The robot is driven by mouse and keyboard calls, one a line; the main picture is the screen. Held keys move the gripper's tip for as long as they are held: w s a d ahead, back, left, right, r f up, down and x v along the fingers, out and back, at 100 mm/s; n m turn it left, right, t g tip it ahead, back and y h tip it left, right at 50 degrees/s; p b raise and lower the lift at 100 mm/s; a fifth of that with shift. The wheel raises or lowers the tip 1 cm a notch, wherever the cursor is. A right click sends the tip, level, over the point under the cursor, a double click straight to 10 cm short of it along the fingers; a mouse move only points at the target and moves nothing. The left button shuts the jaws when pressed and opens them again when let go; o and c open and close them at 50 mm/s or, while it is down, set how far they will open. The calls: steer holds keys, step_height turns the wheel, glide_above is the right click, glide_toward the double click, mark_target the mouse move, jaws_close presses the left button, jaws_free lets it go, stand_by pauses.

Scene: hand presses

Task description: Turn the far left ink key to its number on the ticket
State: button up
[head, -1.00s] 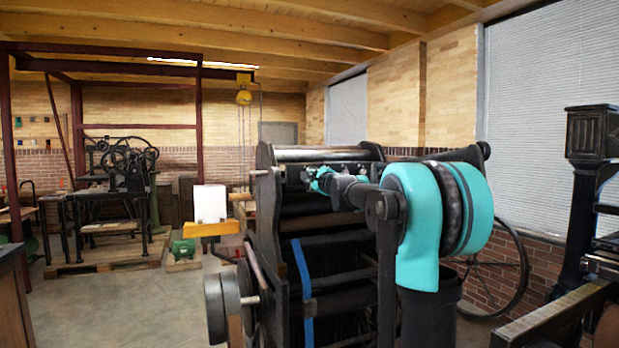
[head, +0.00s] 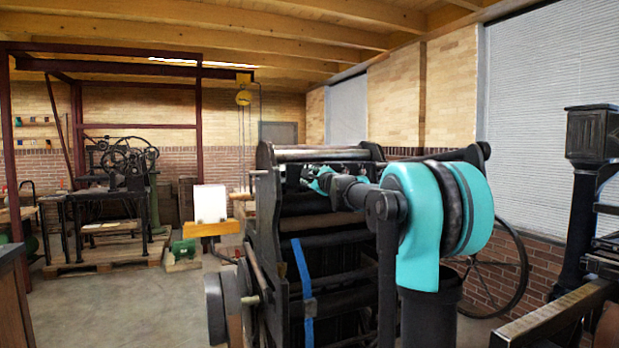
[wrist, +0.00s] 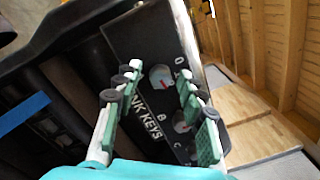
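In the wrist view a black panel (wrist: 140,35) carries white lettering reading in part "NK KEYS", with letters and digits along its edge. A second ink key (wrist: 182,122) shows lower, partly behind the right finger. In the head view my gripper (head: 321,180) is at the top of the press (head: 330,235), and the keys are too small to make out. No ticket is readable.
A white block (head: 210,203) sits on a yellow-orange piece (head: 212,228) left of the press. A spoked wheel (head: 525,265) stands at right. Grey discs (head: 217,308) jut from the press's left side. Open concrete floor (head: 120,305) lies at left.

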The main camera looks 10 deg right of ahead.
steer(key=v, duration=1.2)
stand_by(0.3)
steer(key=s+a+f+n+g+y, duration=0.1)
steer(key=s+a+f+n+g, duration=0.2)
steer(key=s+f+n, duration=0.45)
steer(key=s+a+f+n+g, duration=0.2)
steer(key=s+a+f, duration=0.15)
steer(key=f, duration=0.75)
steer(key=s+a+f+n+g+y, duration=0.1)
steer(key=s+a+f+n+g, duration=0.15)
steer(key=s+f+n, duration=0.5)
steer(key=s+d+f+n+g+h, duration=0.2)
steer(key=s+d+f, duration=0.3)
steer(key=s+f, duration=0.5)
steer(key=s+d+f+n+g+h, duration=0.3)
steer(key=s+f, duration=0.7)
steer(key=f, duration=0.4)
steer(key=shift+s+d+f+g+h, duration=0.3)
steer(key=shift+d+g+h, duration=0.35)
steer(key=shift+d+h, duration=0.3)
